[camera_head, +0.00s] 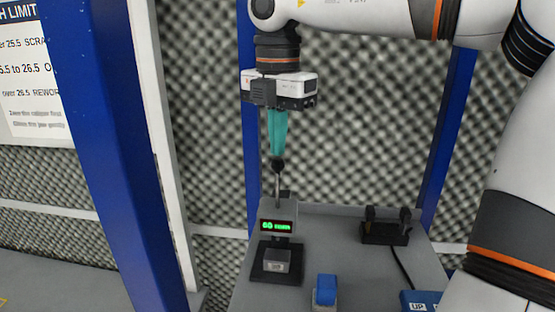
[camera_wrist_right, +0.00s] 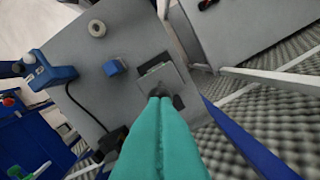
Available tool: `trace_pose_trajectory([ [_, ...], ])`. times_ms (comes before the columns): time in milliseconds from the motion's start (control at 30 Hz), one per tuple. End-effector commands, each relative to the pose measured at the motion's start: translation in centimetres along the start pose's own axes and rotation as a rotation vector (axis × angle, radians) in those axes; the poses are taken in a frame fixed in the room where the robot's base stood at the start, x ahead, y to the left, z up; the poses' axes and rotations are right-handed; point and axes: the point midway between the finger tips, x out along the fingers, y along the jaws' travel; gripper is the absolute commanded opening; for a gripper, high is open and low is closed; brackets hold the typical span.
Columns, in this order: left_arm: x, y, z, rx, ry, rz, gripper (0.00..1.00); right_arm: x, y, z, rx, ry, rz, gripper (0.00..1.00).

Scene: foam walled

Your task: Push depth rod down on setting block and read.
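The depth gauge stands on the grey table, with a lit green readout (camera_head: 278,226) too small to read surely. Its thin upright depth rod (camera_head: 277,187) carries a round black knob (camera_head: 277,165). The setting block (camera_head: 276,267) is a grey block on a black base below the readout. My right gripper (camera_head: 278,155) points straight down with its teal fingers together, tips at or just above the knob; contact is unclear. In the wrist view the shut fingers (camera_wrist_right: 160,100) hide most of the knob and part of the gauge (camera_wrist_right: 155,69). My left gripper is in neither view.
A blue block (camera_head: 326,288) stands near the table front. A black two-post fixture (camera_head: 385,228) with a cable is at right, and a blue box (camera_head: 420,301) marked UP is front right. A limit sign (camera_head: 30,75) and blue post (camera_head: 105,150) are left. A pale ring (camera_wrist_right: 97,28) lies on the table.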

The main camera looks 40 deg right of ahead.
Motion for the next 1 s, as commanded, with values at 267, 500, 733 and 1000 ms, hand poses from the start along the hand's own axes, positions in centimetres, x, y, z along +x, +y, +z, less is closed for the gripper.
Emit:
trace_pose_trajectory([
  [267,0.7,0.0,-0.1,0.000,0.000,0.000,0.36,0.8,0.0,0.0,0.000,0.000,0.000,0.00],
  [500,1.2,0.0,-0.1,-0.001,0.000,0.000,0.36,1.4,0.0,0.0,0.000,0.000,0.001,0.00],
  [733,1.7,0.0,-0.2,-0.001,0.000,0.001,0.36,2.0,0.0,0.0,-0.001,0.000,0.001,0.00],
  [1000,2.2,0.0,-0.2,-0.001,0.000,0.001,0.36,2.7,0.0,0.0,-0.001,0.000,0.001,0.00],
])
